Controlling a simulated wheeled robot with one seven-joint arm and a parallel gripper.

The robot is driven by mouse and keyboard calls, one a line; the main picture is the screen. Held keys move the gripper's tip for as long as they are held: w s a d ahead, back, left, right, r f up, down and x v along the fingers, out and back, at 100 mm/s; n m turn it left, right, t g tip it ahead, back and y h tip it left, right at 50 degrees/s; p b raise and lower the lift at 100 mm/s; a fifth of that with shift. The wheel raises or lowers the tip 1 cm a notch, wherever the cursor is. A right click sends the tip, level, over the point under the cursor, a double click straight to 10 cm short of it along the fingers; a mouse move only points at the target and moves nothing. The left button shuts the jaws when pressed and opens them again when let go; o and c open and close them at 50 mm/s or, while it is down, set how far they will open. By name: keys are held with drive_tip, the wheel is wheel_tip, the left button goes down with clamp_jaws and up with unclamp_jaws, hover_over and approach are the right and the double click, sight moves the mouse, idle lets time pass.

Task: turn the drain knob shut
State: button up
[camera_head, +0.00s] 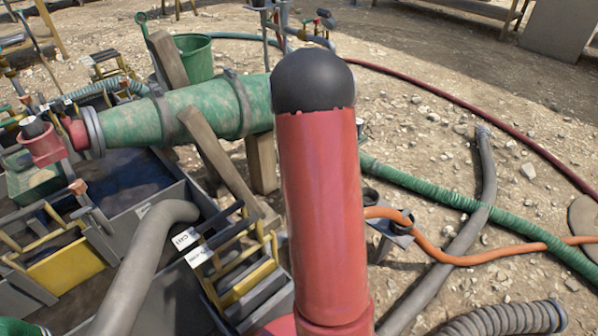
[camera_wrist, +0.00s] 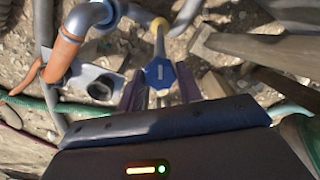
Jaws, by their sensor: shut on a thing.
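The drain knob (camera_wrist: 160,73) is a blue knob with a pale slot mark on its face, in the upper middle of the wrist view. A pale stem with a yellow collar runs up from it. My gripper (camera_wrist: 160,88) has one dark purple finger on each side of the knob and is shut on it. The lower part of the knob and the finger contact are partly hidden by the dark gripper body. In the head view I cannot make out the knob or my gripper; my red arm link blocks the middle.
An orange pipe (camera_wrist: 62,58) and a grey elbow (camera_wrist: 88,17) stand left of the knob. Wooden beams (camera_wrist: 265,48) lie to its right.

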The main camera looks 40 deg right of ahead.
drive_tip(key=m+p, duration=0.1)
drive_tip(key=m, duration=0.3)
drive_tip(key=shift+m+p, duration=0.35)
drive_tip(key=shift+m, duration=0.05)
idle(0.4)
drive_tip(key=o, duration=1)
drive_tip(key=shift+r+p, duration=0.55)
drive_tip(key=shift+r, duration=3.4)
